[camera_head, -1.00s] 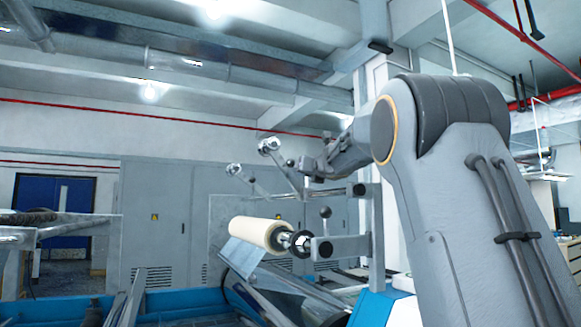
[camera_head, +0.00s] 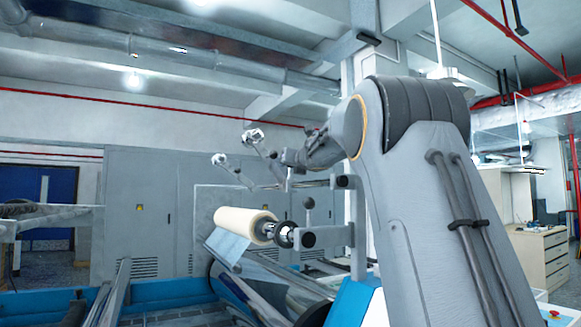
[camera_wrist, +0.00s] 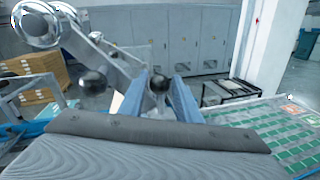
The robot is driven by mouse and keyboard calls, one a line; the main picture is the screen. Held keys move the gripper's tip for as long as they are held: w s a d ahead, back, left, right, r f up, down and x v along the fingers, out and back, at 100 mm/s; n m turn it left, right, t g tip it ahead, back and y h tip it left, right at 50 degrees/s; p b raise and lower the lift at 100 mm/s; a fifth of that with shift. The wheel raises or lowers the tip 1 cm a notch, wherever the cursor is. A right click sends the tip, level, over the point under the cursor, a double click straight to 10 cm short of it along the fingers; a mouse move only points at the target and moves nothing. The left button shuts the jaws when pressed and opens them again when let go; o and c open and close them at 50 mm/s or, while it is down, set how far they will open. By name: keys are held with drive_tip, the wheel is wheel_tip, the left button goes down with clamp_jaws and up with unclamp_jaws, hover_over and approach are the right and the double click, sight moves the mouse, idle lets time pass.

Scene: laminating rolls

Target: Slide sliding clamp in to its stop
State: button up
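The cream roll (camera_head: 244,224) is further left. My gripper (camera_head: 289,182) is above and slightly left of the lever. In the wrist view its two blue fingers (camera_wrist: 160,97) are apart, with a dark ball knob (camera_wrist: 158,83) showing between them. I cannot tell whether they touch it.
Metal rollers (camera_head: 220,160) on arms stand at the upper left of the roll. In the wrist view a shiny arm with rollers (camera_wrist: 38,27) is close on the left. A green-patterned surface (camera_wrist: 270,130) lies at the right. Grey cabinets (camera_head: 140,215) stand behind.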

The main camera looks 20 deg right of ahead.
drive_tip(key=s+b, duration=0.2)
drive_tip(key=s, duration=0.5)
drive_tip(key=shift+s+a+b, duration=0.25)
drive_tip(key=shift+a+b, duration=0.05)
drive_tip(key=shift+a, duration=0.15)
